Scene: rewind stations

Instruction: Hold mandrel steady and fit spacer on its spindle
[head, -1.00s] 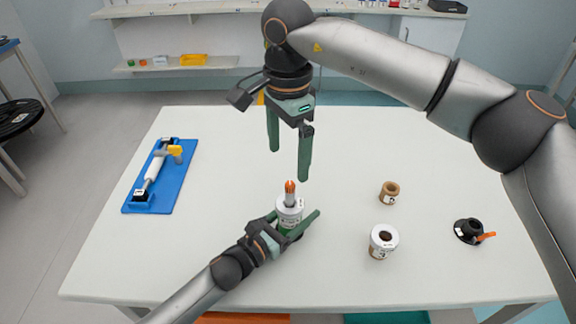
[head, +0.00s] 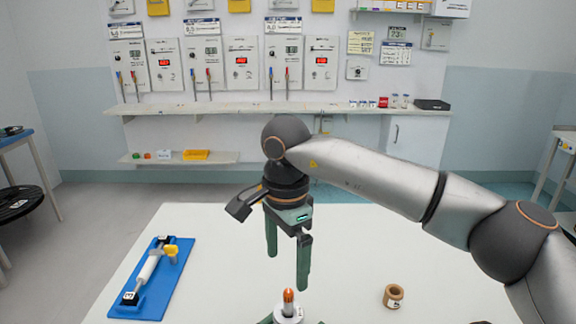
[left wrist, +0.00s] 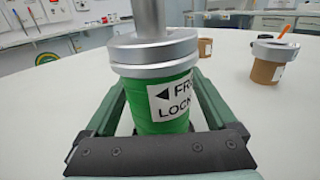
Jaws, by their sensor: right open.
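The mandrel (left wrist: 160,118) has a green labelled body under a grey metal flange, and its spindle (left wrist: 150,18) points upward. In the head view the copper-coloured spindle tip (head: 288,296) shows at the bottom edge. My left gripper (left wrist: 160,105) has its fingers against both sides of the green body. My right gripper (head: 288,270) is open and empty, above and behind the spindle tip. A short brown ring (head: 394,296) stands on the table to the right, and a brown piece with a grey flange (left wrist: 275,50) also shows. I cannot tell which is the spacer.
A blue tray (head: 175,285) with a white tool lies at the table's left. The white table (head: 220,235) is clear between tray and mandrel. A wall shelf (head: 230,108) and control panels are behind. An orange-tipped item (left wrist: 284,31) shows beyond the flanged piece.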

